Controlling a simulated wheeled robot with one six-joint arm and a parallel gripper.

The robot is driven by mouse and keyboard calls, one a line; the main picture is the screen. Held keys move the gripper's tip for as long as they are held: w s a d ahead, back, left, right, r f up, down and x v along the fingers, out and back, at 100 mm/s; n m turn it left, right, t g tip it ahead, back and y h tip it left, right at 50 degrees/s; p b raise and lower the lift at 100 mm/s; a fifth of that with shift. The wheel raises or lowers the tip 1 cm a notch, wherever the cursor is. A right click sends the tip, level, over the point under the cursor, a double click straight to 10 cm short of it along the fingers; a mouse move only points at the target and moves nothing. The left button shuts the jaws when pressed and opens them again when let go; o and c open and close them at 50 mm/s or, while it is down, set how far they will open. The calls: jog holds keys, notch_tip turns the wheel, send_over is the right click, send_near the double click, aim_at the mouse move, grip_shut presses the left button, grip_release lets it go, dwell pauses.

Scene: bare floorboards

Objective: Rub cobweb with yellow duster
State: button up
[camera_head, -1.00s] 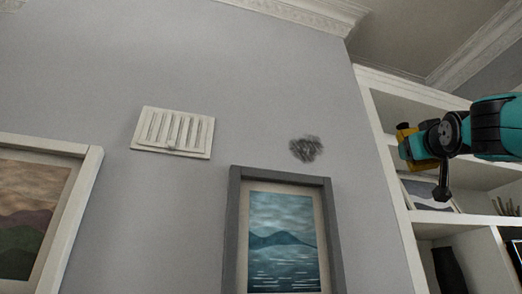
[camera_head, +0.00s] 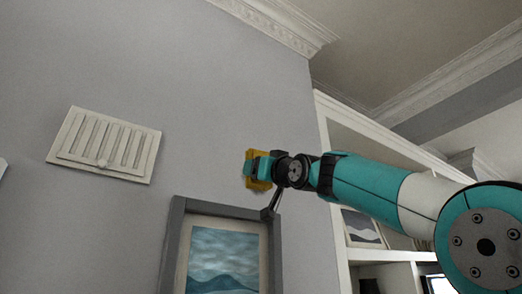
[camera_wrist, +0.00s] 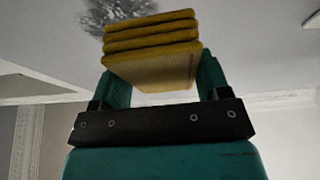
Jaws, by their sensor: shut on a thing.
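The yellow duster (camera_head: 251,183) is held in my gripper (camera_head: 262,168) in front of the grey wall, just above the grey-framed picture. In the head view the cobweb is hidden behind the duster and gripper. I cannot tell whether the duster touches the wall.
The grey-framed picture (camera_head: 176,235) hangs just below my gripper. A white vent (camera_head: 105,145) is on the wall to the left. A white shelf unit (camera_head: 330,150) stands to the right. The wall between vent and gripper is clear.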

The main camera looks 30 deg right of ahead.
aim_at(242, 176)
jog(key=shift+r+p, duration=0.3)
jog(key=shift+r, duration=0.25)
jog(key=shift+w+f+p, duration=0.15)
jog(key=shift+w+p, duration=1.35)
jog(key=shift+w, duration=1.4)
jog(key=shift+w+p, duration=0.45)
jog(key=shift+w, duration=0.5)
jog(key=shift+d, duration=0.1)
